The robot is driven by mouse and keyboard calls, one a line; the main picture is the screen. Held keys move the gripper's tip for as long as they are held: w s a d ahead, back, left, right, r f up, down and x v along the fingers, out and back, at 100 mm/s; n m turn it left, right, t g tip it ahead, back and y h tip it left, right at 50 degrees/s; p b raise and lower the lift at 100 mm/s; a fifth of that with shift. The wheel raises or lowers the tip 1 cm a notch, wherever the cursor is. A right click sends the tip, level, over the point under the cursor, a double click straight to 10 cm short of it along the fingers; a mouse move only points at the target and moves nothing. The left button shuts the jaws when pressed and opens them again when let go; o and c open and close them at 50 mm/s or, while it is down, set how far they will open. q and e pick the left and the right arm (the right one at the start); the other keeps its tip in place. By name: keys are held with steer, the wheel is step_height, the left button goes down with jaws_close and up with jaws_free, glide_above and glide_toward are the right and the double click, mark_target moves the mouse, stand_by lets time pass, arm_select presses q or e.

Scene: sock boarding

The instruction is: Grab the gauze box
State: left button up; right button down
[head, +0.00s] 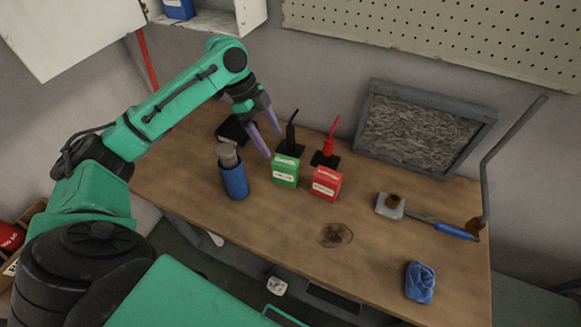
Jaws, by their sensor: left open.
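Two small boxes with white labels stand on the wooden table: a green box (285,171) and a red box (326,184) to its right. The label print is too small to read, so I cannot tell which is the gauze box. A blue box (179,8) with a pale label also sits in the wall shelf at the top. My left gripper (274,144) has purple fingers spread apart and empty. It hangs above the table, up and left of the green box in the picture. My right gripper is out of view.
A blue cylinder (234,180) with a tan top stands left of the green box. Black (290,136) and red (330,146) spouted items stand behind the boxes. A blue cloth (420,283), a blue-handled tool (453,231) and a framed panel (424,128) are to the right. The front middle of the wooden table (290,225) is mostly clear.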

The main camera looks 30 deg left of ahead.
mark_target(285, 161)
arm_select(q)
steer(key=x, duration=0.3)
steer(key=s+x, duration=0.1)
steer(key=x, duration=0.1)
steer(key=shift+s+d+f+p, duration=0.1)
steer(key=shift+d+f+p, duration=0.15)
steer(key=shift+d+p, duration=0.2)
steer(key=x, duration=0.2)
steer(key=w+p+x, duration=0.1)
steer(key=x, duration=0.2)
steer(key=shift+w+d+f, duration=0.1)
steer(key=shift+w+f, duration=0.05)
steer(key=shift+f, duration=0.1)
steer(key=shift+d+f, duration=0.15)
steer(key=shift+f, duration=0.2)
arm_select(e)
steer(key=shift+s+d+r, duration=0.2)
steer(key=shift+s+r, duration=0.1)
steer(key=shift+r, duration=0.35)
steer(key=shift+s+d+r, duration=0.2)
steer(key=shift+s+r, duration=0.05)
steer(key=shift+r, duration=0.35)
arm_select(q)
jaws_close()
